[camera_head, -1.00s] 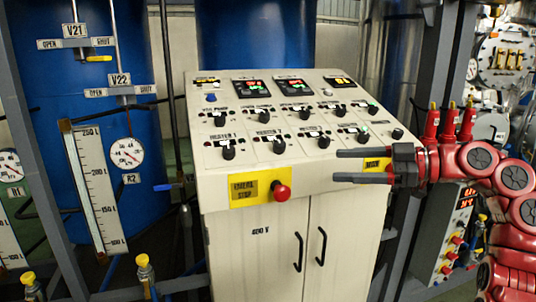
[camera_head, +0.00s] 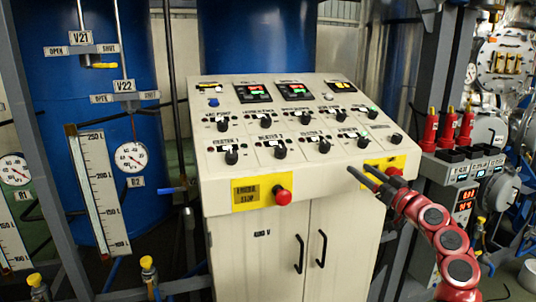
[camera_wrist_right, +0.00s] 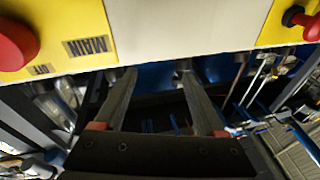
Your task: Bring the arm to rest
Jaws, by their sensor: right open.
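My right arm (camera_head: 440,238) is red and comes in from the lower right in the head view. Its gripper (camera_head: 362,177) is in front of the right end of the control console (camera_head: 335,205), by the yellow plate with a red knob (camera_head: 394,173). In the right wrist view the two fingers of the gripper (camera_wrist_right: 155,75) stand apart with nothing between them. The console's lower edge and the yellow MAIN plate (camera_wrist_right: 60,35) lie just beyond the fingertips. My left gripper is in neither view.
The console carries rows of black knobs, lit displays and a red emergency stop (camera_head: 283,195). A blue tank (camera_head: 150,200) with gauges stands at left. At right are red-handled devices (camera_head: 430,130) on a post and a small display box (camera_head: 466,205).

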